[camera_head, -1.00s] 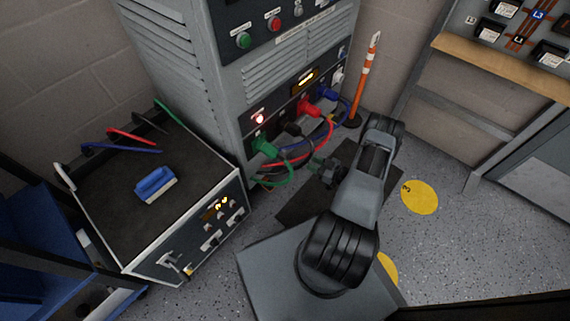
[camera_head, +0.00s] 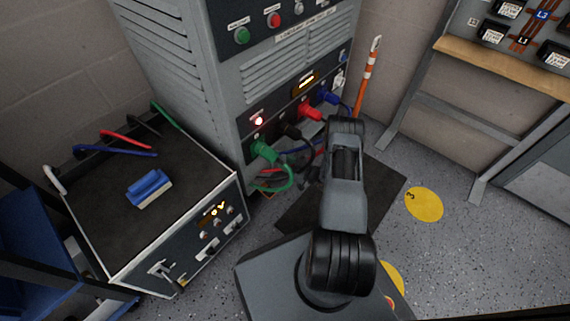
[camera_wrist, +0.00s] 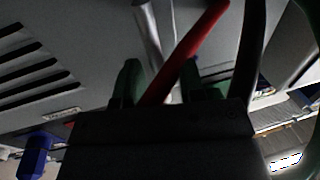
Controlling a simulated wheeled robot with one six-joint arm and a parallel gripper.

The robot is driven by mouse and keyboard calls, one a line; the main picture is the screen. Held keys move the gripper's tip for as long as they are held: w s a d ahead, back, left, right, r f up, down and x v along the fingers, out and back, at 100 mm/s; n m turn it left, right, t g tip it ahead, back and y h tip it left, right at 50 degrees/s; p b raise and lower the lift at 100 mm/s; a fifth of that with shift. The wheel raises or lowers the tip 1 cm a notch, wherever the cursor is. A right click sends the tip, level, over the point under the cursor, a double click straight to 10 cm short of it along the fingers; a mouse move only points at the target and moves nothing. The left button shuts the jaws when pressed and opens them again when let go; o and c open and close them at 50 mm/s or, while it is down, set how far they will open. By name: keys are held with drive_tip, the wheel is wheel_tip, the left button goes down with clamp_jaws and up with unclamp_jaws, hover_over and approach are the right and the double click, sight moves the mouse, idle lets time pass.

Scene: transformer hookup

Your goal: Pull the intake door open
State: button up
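The grey cabinet (camera_head: 215,95) stands at the upper middle of the head view. It has a louvred front panel (camera_head: 270,75) and a row of coloured plugs below. I cannot tell which panel is the intake door; the low front is partly hidden by cables and my arm. My gripper (camera_head: 311,174) is low in front of the cabinet, partly hidden by my arm. In the wrist view my gripper (camera_wrist: 158,80) has its two fingers apart. A red cable (camera_wrist: 190,50) crosses the gap; whether it runs between or beyond the fingers is unclear. Dark louvre slots (camera_wrist: 35,75) show at left.
Green (camera_head: 264,150), black, red (camera_head: 310,111) and blue plugs trail cables by my gripper. A test box (camera_head: 100,205) with a blue-handled brush (camera_head: 150,187) stands left. An orange-white pole (camera_head: 369,75) and a workbench (camera_head: 500,62) stand right.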

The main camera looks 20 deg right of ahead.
drive_tip(key=shift+w+a, duration=0.25)
drive_tip(key=shift+w, duration=0.1)
drive_tip(key=shift+c, duration=0.4)
clamp_jaws()
